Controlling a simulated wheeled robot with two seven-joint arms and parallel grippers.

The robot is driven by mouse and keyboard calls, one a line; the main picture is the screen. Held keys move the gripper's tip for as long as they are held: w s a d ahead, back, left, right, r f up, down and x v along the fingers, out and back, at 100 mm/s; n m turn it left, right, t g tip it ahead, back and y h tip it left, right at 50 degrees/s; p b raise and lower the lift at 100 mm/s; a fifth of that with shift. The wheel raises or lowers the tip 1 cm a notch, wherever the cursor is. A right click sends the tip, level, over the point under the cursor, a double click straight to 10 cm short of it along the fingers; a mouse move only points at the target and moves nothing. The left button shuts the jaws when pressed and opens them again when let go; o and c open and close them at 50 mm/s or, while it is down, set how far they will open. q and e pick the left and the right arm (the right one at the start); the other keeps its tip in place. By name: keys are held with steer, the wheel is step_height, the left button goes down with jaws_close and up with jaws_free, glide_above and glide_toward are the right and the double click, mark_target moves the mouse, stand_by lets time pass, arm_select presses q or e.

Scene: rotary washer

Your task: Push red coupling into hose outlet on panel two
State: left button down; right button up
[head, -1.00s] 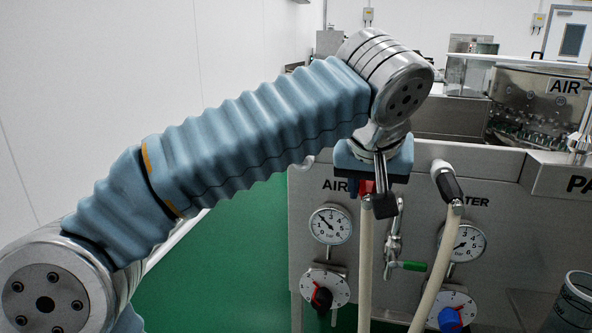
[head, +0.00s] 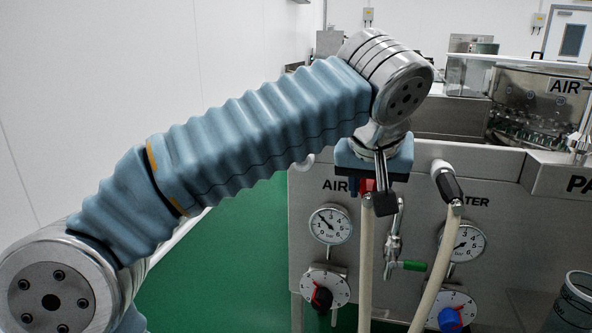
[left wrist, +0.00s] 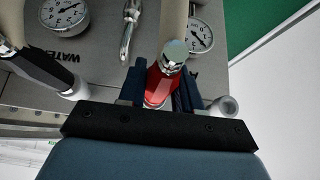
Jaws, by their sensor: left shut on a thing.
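My left gripper (head: 367,187) is shut on the red coupling (left wrist: 159,86), in front of the panel's upper edge. The red coupling also shows as a small red patch in the head view (head: 368,185). A pale hose (head: 366,255) hangs from it. In the left wrist view, a pale outlet pipe end (left wrist: 224,107) is just right of the fingers, apart from the coupling. In the head view, a pale curved pipe (head: 304,163), probably the same outlet, shows left of the gripper beside the AIR label, partly behind my arm. My right gripper is out of view.
A black coupling (head: 449,186) with a pale hose sits on the WATER outlet to the right. Green floor (head: 235,262) is clear at left.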

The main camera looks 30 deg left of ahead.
arm_select(q)
steer(key=shift+w+a, duration=0.1)
steer(key=shift+w, duration=0.35)
steer(key=c, duration=0.7)
jaws_free()
steer(key=v, duration=1.3)
steer(key=shift+s+r, duration=0.2)
steer(key=shift+r, duration=0.1)
